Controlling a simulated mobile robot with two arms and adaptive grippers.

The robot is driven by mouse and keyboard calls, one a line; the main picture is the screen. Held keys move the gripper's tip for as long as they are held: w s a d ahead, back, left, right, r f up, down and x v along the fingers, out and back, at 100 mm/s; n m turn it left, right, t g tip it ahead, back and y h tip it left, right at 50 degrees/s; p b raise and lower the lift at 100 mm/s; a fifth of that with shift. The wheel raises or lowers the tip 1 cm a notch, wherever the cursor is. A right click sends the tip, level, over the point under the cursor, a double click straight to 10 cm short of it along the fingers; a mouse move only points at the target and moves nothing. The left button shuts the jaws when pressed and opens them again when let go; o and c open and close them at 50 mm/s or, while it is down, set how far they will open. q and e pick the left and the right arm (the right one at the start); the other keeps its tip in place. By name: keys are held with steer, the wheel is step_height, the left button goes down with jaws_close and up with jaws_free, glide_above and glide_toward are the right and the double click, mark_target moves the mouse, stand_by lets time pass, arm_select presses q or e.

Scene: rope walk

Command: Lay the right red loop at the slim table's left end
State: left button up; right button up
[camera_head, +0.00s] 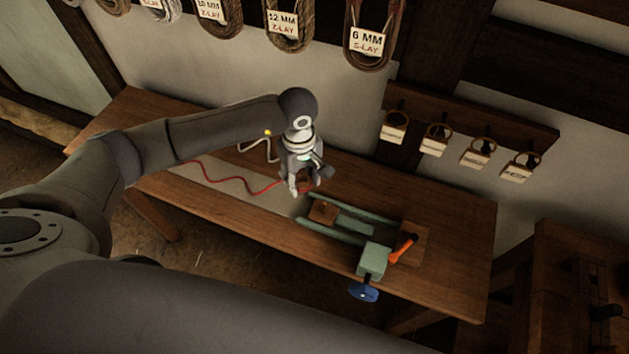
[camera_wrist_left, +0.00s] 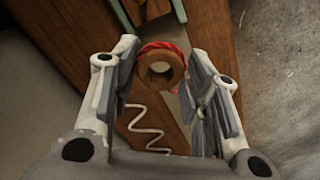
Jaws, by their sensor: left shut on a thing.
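My left gripper (camera_head: 304,184) is above the slim wooden table (camera_head: 455,215), near its middle. In the left wrist view its fingers (camera_wrist_left: 163,68) are on either side of a brown wooden ring with a hole (camera_wrist_left: 160,75). The right red loop (camera_wrist_left: 163,47) curves around the ring's far side, and the gripper is shut on this looped end. The red rope (camera_head: 232,182) runs in waves from the gripper to the left along a pale strip on the table. Its left end is hidden behind my left arm. My right gripper is not in view.
A green sliding device (camera_head: 372,260) with a blue handwheel and orange lever stands on the table, right of the gripper. A white wavy cord (camera_wrist_left: 147,128) lies beside the pale strip. Tagged rope coils (camera_head: 370,45) and small tagged rings (camera_head: 435,138) hang behind.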

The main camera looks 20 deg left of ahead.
arm_select(q)
steer(key=a+b, duration=0.5)
steer(key=a, duration=1.3)
steer(key=shift+a+b, duration=0.15)
steer(key=shift+b, duration=0.25)
steer(key=shift+s+a, duration=0.1)
steer(key=a+b, duration=0.5)
steer(key=a, duration=1.7)
steer(key=shift+a+b, duration=0.2)
steer(key=shift+b, duration=0.1)
steer(key=shift+s+r, duration=0.1)
